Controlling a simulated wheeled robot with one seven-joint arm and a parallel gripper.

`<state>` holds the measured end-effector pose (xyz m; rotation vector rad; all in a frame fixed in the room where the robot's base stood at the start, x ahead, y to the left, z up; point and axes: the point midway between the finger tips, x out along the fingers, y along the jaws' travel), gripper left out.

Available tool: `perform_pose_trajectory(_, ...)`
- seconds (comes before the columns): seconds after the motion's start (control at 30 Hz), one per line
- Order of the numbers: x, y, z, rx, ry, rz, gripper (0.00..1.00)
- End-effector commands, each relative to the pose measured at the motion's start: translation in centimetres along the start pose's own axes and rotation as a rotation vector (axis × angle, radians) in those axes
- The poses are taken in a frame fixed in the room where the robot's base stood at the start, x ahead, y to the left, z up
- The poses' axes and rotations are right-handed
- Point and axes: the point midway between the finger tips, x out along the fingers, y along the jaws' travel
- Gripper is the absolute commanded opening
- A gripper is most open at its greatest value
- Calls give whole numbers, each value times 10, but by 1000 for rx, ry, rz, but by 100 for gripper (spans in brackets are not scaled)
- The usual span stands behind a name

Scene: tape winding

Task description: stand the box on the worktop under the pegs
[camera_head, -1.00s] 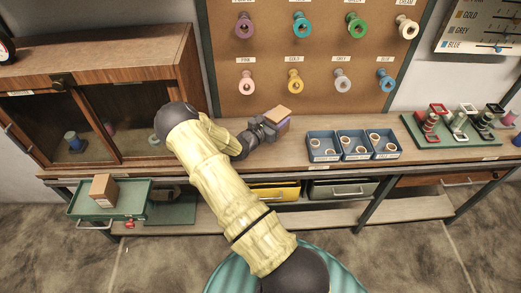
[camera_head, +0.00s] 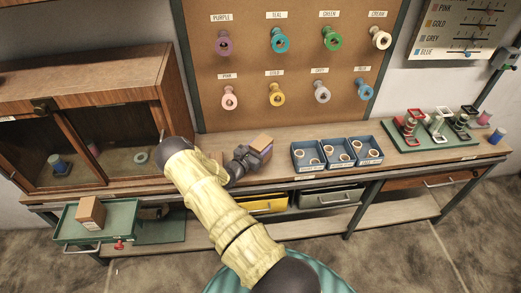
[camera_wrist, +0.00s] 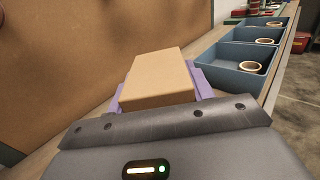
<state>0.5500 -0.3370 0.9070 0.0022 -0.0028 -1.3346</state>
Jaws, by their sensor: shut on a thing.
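My gripper (camera_head: 257,152) is shut on a small tan cardboard box (camera_head: 262,142). In the wrist view the box (camera_wrist: 158,80) sits between two purple finger pads (camera_wrist: 203,82), and its underside is hidden. The box is at or just above the wooden worktop (camera_head: 285,140), left of the blue trays and below the pegboard; I cannot tell whether it touches. The pegs carry coloured spools in two rows. The pink spool (camera_head: 229,98) and gold spool (camera_head: 276,95) of the lower row are nearest above the box.
Blue trays (camera_head: 308,155) with tape rolls stand just right of the box. A green rack (camera_head: 440,142) is farther right. A glass-fronted cabinet (camera_head: 110,90) stands left. Another cardboard box (camera_head: 90,212) is in a green pulled-out tray (camera_head: 125,222), low at left.

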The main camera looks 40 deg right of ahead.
Motion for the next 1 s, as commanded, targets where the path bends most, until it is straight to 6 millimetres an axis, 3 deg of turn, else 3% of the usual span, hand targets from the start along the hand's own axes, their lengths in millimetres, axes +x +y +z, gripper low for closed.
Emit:
perform_pose_trajectory(0.13, 1, -1, -19, -1, 0, 0, 25)
perform_pose_trajectory(0.53, 0, 0, -26, 0, -1, 0, 25)
perform_pose_trajectory(0.57, 0, 0, -25, 0, 0, 0, 56)
perform_pose_trajectory(0.67, 0, 0, -25, 0, 0, 0, 73)
perform_pose_trajectory(1.0, 0, 0, -22, 0, 0, -1, 73)
